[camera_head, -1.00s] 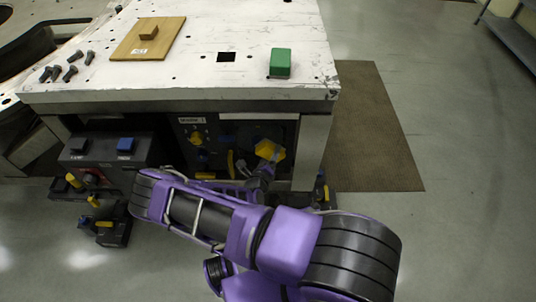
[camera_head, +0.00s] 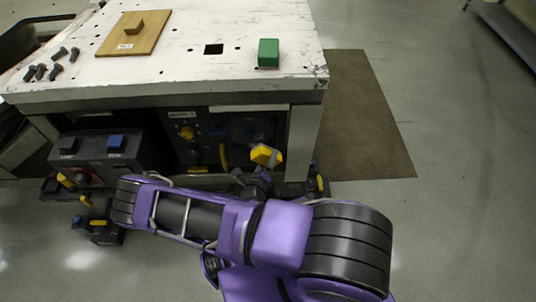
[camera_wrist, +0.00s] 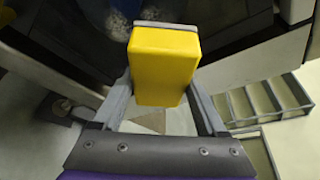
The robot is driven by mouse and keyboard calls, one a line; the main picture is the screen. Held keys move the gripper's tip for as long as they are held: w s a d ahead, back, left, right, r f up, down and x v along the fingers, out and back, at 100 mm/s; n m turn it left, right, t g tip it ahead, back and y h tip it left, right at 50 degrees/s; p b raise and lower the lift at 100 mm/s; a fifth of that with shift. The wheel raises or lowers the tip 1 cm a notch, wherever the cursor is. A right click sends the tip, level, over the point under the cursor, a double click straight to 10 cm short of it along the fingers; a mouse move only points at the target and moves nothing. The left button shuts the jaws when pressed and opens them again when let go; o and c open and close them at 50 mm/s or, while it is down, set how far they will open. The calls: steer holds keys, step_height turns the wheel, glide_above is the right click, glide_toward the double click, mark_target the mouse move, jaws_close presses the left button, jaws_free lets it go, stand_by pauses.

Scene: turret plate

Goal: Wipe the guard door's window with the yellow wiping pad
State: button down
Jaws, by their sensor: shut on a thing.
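The yellow wiping pad (camera_head: 265,154) is held in my gripper (camera_head: 261,168) in front of the dark guard door under the white table. In the wrist view the pad (camera_wrist: 165,62) sits between the two fingers of my gripper (camera_wrist: 163,105), with a grey layer on its far edge. The door's dark window (camera_head: 248,129) shows behind and above the pad in the head view. In the wrist view pale smudges show on the dark window (camera_wrist: 115,22) beyond the pad. I cannot tell whether the pad touches the window; part of the window is hidden behind it.
The white table (camera_head: 180,75) overhangs the door and bears a green block (camera_head: 268,52), a wooden board (camera_head: 134,36) and several dark bolts (camera_head: 58,54). A dark control box (camera_head: 100,155) stands at the left. A brown mat (camera_head: 365,120) and open floor lie right.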

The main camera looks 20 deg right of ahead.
steer(key=shift+a, duration=0.1)
steer(key=s, duration=0.1)
steer(key=s+a, duration=0.1)
steer(key=s, duration=0.1)
stand_by(0.5)
steer(key=shift+w, duration=0.1)
steer(key=b, duration=1)
glide_toward(251, 145)
step_height(251, 145, down, 2)
steer(key=s, duration=0.3)
steer(key=w+d+b, duration=0.1)
steer(key=w+d, duration=0.1)
steer(key=w, duration=0.4)
steer(key=shift+d, duration=0.25)
steer(key=shift+w+d, duration=0.15)
steer(key=shift+w, duration=0.35)
steer(key=shift+w+d, duration=0.2)
steer(key=shift+w, duration=0.3)
